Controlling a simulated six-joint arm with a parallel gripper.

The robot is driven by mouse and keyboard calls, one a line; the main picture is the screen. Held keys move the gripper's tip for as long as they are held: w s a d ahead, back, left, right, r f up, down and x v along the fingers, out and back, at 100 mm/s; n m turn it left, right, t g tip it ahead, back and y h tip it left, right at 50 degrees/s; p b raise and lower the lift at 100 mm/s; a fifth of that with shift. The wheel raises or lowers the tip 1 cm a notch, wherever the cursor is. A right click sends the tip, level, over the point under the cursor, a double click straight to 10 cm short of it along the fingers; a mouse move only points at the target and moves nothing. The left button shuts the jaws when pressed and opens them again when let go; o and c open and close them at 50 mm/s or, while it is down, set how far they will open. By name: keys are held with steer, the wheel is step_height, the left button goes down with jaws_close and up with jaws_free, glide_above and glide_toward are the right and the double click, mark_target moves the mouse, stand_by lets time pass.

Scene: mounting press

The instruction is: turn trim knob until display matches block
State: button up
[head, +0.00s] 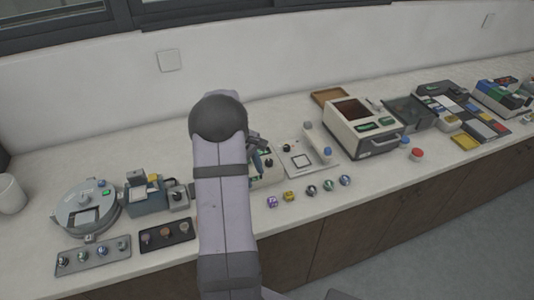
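My arm crosses the middle of the head view. My gripper (258,160) appears as a small dark shape just right of the arm, over a pale machine (265,181) that the arm partly covers. Its fingers are too small and too hidden to show whether they are open. A small dark round part, possibly the trim knob (269,162), is beside the gripper; I cannot tell if they touch. A green patch on this machine may be its display, but I cannot read it.
A round grey machine (75,212), a blue-grey device (146,198) and two sample trays (93,256) (166,236) stand left. Right are a white plate (301,161), a boxy white machine (350,125) and more equipment. The counter's back strip is mostly clear.

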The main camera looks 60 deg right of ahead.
mark_target(269, 161)
steer(key=d+r+n+h, duration=0.2)
steer(key=d+r+n, duration=0.4)
steer(key=n, duration=0.8)
steer(key=shift+w+d+r+g, duration=0.15)
steer(key=shift+w+r+g, duration=0.05)
steer(key=shift+g, duration=0.1)
steer(key=shift+p+x, duration=1.3)
steer(key=shift+x, duration=2.4)
jaws_close()
